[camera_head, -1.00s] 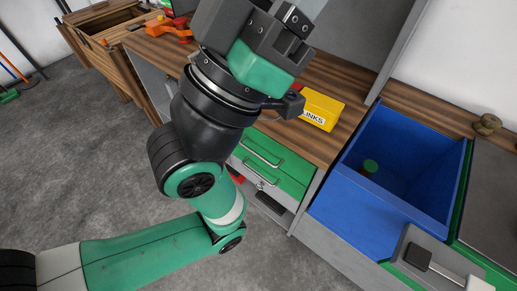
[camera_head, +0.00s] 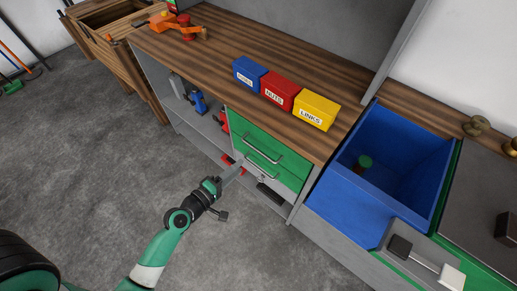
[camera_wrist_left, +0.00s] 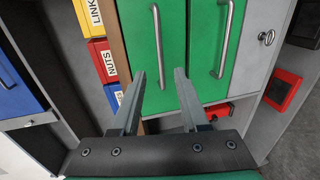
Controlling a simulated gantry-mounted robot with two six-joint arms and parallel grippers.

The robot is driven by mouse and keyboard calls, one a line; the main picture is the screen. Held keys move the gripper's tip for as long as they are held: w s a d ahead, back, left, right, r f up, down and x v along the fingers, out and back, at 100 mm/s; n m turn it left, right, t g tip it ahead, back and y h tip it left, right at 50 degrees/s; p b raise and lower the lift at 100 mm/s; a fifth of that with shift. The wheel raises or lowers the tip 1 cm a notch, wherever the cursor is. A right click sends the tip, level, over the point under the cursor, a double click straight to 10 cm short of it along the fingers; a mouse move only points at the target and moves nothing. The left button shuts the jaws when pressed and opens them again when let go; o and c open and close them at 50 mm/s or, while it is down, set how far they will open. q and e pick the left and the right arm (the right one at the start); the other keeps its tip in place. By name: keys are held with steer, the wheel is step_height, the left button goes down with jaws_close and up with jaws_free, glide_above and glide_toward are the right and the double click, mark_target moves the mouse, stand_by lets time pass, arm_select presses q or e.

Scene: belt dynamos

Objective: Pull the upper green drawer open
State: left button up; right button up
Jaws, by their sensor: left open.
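The upper green drawer (camera_head: 285,161) is shut in the workbench front, with a silver bar handle (camera_head: 262,150). It also shows in the left wrist view as the left green panel (camera_wrist_left: 137,40), its handle (camera_wrist_left: 158,50) upright in the picture. A second green drawer (camera_wrist_left: 208,30) with its own handle (camera_wrist_left: 228,38) lies beside it there, below it on the bench. My left gripper (camera_head: 241,165) is in front of the drawers, open and empty. In the wrist view its fingertips (camera_wrist_left: 159,77) lie on either side of the upper handle's near end; contact cannot be told. My right gripper is out of view.
Blue (camera_head: 248,73), red (camera_head: 280,91) and yellow (camera_head: 316,110) bins stand on the wooden top above the drawers. A large blue container (camera_head: 375,215) is to the right. Open shelves (camera_head: 197,120) with tools are to the left. The grey floor in front is clear.

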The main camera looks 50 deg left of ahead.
mark_target(258, 150)
arm_select(q)
steer(key=b+x, duration=0.1)
steer(key=x, duration=1)
steer(key=shift+w, duration=0.3)
jaws_close()
stand_by(0.8)
